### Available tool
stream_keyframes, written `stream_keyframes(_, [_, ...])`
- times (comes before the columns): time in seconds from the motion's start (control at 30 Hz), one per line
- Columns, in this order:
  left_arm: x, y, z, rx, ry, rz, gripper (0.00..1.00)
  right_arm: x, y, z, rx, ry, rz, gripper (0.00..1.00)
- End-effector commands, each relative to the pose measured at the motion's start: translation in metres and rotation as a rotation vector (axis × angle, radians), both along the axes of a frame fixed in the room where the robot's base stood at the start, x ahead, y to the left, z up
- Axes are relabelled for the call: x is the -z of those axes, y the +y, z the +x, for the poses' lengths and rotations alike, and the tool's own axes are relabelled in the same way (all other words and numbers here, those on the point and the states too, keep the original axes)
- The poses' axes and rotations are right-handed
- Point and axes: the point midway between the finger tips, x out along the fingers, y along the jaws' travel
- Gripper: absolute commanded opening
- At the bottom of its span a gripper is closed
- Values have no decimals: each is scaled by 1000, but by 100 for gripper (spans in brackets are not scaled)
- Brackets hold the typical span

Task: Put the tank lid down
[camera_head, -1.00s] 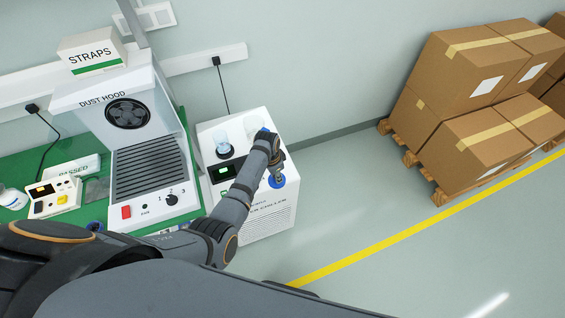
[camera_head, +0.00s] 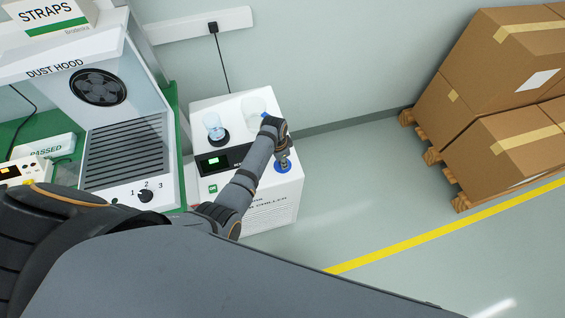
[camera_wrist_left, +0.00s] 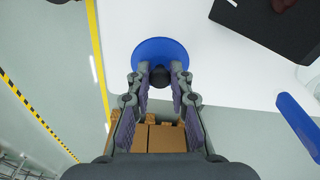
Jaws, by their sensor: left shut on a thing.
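The tank lid is a blue disc with a dark knob (camera_head: 283,168). It is at the front right of the white water chiller's top (camera_head: 232,187). My left gripper (camera_head: 283,158) is shut on the knob. In the left wrist view, the lid (camera_wrist_left: 155,49) sits at the fingertips of the gripper (camera_wrist_left: 161,80), against the white surface and its edge. I cannot tell whether the lid touches the chiller. My forearm hides part of the chiller top. My right gripper is not in view.
A glass beaker (camera_head: 213,127) stands on a dark round pad on the chiller, with a clear vessel (camera_head: 253,107) behind. A dust hood (camera_head: 128,150) is at left. Stacked cartons (camera_head: 500,150) on a pallet are at right. In the wrist view a blue piece (camera_wrist_left: 298,125) shows at right.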

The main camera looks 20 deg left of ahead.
Motion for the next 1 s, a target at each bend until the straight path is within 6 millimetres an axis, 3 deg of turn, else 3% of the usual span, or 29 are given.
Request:
stream_keyframes(0.17, [-1,0,0,0,-1,-1,0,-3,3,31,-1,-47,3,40])
stream_keyframes(0.33, [3,0,0,0,-1,-1,0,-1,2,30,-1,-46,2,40])
stream_keyframes(0.37, [3,0,0,0,-1,0,22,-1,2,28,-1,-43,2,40])
stream_keyframes(0.53, [3,0,0,0,-1,0,43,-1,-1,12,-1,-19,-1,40])
stream_keyframes(0.83, [0,0,0,0,-1,-1,43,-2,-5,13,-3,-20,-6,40])
stream_keyframes(1.0, [-25,2,0,0,-5,-1,43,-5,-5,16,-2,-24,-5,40])
